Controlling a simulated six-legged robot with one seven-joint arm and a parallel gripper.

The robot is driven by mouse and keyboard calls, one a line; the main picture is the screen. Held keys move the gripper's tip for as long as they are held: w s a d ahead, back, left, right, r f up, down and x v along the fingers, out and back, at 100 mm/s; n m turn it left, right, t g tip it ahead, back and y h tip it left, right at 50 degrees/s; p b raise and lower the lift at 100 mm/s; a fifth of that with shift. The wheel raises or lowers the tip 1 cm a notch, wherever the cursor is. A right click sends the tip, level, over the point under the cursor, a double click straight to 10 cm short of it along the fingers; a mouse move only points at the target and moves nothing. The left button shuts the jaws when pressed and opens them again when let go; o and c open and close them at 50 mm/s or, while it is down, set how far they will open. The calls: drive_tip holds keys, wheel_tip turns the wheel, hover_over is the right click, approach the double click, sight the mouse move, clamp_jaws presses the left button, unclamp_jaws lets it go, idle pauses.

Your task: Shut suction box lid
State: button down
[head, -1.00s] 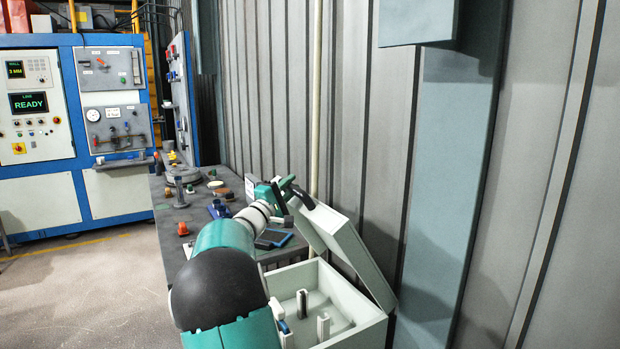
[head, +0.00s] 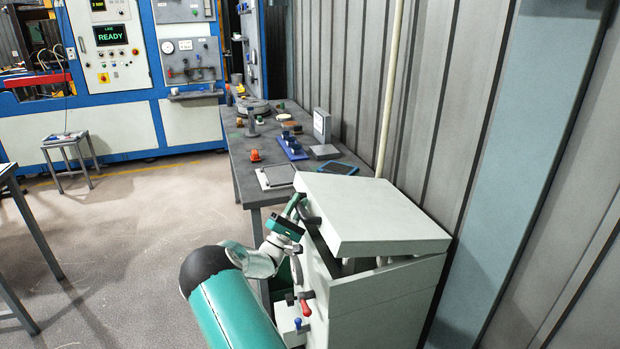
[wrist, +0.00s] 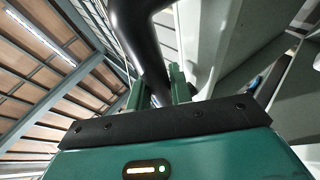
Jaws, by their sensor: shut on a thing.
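The suction box (head: 385,285) is a pale grey-white box on the right of the head view. Its lid (head: 370,212) is hinged on the far right side and is tilted a little open. A dark gap shows under the lid's near edge, with parts of the inside just visible. My gripper (head: 297,205) is at the lid's left edge, shut on the black lid handle (head: 310,217). In the wrist view the green fingers of my gripper (wrist: 158,90) stand either side of the curved black handle (wrist: 142,45).
Red and blue knobs (head: 306,300) stick out of the box's left side. A grey workbench (head: 240,165) with small parts stands behind it. A corrugated wall (head: 450,110) is close on the right. A small stool (head: 65,145) stands at left; the floor between is clear.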

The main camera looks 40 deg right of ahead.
wheel_tip(320, 180, down, 11)
drive_tip(key=w+a, duration=0.1)
drive_tip(key=a, duration=0.1)
drive_tip(key=shift+w+t, duration=0.15)
drive_tip(key=shift+t, duration=0.15)
drive_tip(key=c, duration=1.4)
unclamp_jaws()
drive_tip(key=shift+r, duration=0.1)
drive_tip(key=v, duration=1.3)
drive_tip(key=shift+a+f, duration=0.2)
drive_tip(key=shift+a, duration=0.05)
